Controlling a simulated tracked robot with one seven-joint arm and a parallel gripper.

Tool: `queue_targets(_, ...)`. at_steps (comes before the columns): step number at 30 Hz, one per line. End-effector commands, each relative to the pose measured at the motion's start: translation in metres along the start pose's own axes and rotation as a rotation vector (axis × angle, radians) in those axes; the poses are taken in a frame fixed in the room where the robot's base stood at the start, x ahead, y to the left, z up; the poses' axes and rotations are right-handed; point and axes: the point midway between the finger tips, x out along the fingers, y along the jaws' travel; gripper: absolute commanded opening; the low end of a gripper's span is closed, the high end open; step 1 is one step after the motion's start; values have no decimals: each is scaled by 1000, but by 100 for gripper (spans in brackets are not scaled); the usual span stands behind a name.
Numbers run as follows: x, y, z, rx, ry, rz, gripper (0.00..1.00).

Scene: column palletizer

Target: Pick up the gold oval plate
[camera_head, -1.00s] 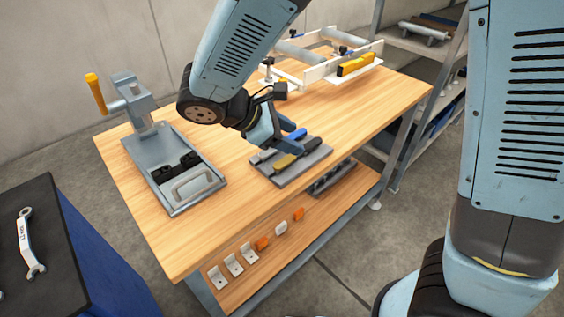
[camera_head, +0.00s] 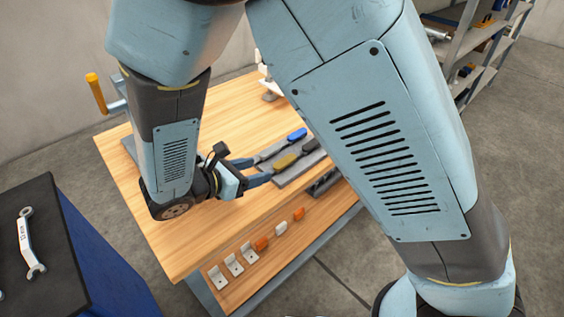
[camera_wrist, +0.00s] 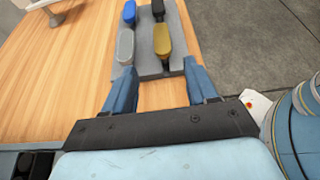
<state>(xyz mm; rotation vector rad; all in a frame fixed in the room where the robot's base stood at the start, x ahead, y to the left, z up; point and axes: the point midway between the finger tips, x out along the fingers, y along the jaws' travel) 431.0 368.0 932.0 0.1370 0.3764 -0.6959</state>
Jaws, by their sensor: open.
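The gold oval plate (camera_head: 286,160) lies in a grey holder (camera_head: 300,170) on the wooden workbench. In the wrist view the gold oval plate (camera_wrist: 163,40) is just beyond and between the fingertips, near the holder's front end. My gripper (camera_head: 260,172) is open and empty, left of the holder in the head view, low over the bench and pointing toward the plate. In the wrist view my gripper (camera_wrist: 159,68) has its fingers spread on either side of the holder's near end (camera_wrist: 155,72). I cannot tell whether the fingers touch anything.
A blue oval piece (camera_head: 297,134), a dark one (camera_head: 311,146) and a grey one (camera_wrist: 125,45) share the holder. Orange and white pieces (camera_head: 261,243) lie on the lower shelf. A dark cabinet top (camera_head: 35,230) with a wrench stands left. My arm hides much of the bench.

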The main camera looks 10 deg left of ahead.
Motion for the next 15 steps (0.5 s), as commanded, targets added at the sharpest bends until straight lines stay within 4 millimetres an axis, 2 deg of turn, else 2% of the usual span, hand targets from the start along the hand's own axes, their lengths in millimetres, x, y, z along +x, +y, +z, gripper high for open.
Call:
queue_targets(3,15,0,0,0,-1,-1,57)
queue_targets(11,31,-1,0,1,0,-2,57)
queue_targets(15,50,-4,1,0,-1,-3,57)
